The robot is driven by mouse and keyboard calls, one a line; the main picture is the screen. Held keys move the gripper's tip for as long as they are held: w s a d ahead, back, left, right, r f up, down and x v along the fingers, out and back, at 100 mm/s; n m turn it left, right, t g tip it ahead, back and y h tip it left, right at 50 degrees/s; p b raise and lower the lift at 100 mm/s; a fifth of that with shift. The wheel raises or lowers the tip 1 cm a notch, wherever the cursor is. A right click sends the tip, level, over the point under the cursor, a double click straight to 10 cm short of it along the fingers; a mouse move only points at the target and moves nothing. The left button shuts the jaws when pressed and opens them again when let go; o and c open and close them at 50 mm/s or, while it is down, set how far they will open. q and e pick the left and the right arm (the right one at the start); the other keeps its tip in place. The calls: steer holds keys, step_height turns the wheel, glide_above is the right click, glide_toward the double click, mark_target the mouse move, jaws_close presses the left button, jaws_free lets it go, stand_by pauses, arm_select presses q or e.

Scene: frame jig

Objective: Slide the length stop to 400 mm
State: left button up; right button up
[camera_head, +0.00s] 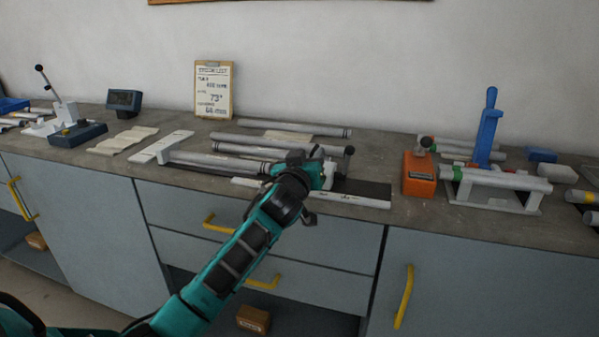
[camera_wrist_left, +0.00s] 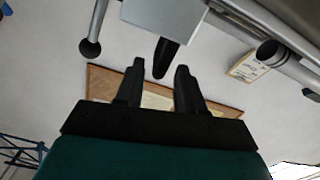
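The length stop (camera_head: 331,174) is a pale block on the dark rail of the jig, right of the middle of the bench. A rod with a black ball knob (camera_head: 350,150) stands out from it. A white scale strip (camera_head: 350,198) runs along the rail's front; its numbers are too small to read. My left gripper (camera_head: 318,172) is at the stop, and its wrist hides part of it. In the left wrist view the fingers (camera_wrist_left: 157,88) are apart, with the pale block (camera_wrist_left: 165,14) and a black tab (camera_wrist_left: 164,58) just beyond them. Contact cannot be told. My right gripper is not in view.
Grey tubes (camera_head: 225,160) lie along the jig, and another (camera_head: 295,129) lies behind. An orange block (camera_head: 419,176) and a white stand with a blue lever (camera_head: 488,130) are to the right. A clipboard (camera_head: 214,90) leans on the wall. Drawers with yellow handles are below.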

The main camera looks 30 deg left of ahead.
arm_select(q)
steer(key=v, duration=0.9)
steer(key=shift+s, duration=0.1)
